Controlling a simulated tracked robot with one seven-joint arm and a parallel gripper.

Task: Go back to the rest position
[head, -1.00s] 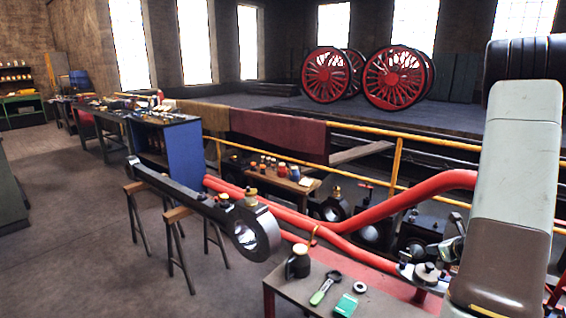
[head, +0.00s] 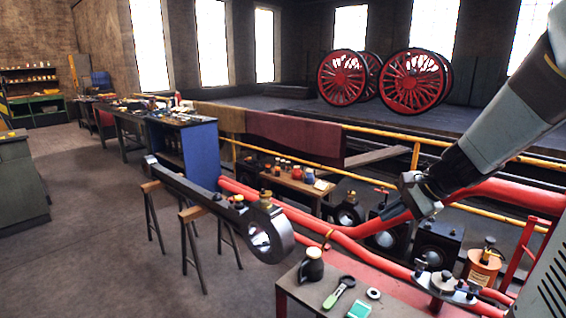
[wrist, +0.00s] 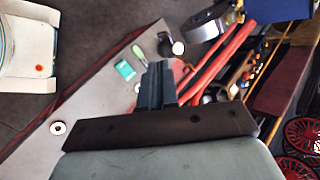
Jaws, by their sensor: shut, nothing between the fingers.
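My arm comes down from the upper right in the head view, with my gripper (head: 415,205) at its lower end. It appears in front of the red pipe and the dark machine parts behind the near bench. In the wrist view my gripper (wrist: 158,72) has its two dark fingers together with nothing between them. Beyond the fingers are the bench top and the red pipes (wrist: 218,62). The exact gap between my gripper and the pipes cannot be told.
The near red-edged bench (head: 318,292) holds a dark can (head: 311,266), a green-handled tool (head: 338,292), a green box (head: 359,310) and a pale ring (head: 373,293). A long connecting rod (head: 205,200) rests on trestles. A yellow railing (head: 300,160) runs behind. Floor at left is clear.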

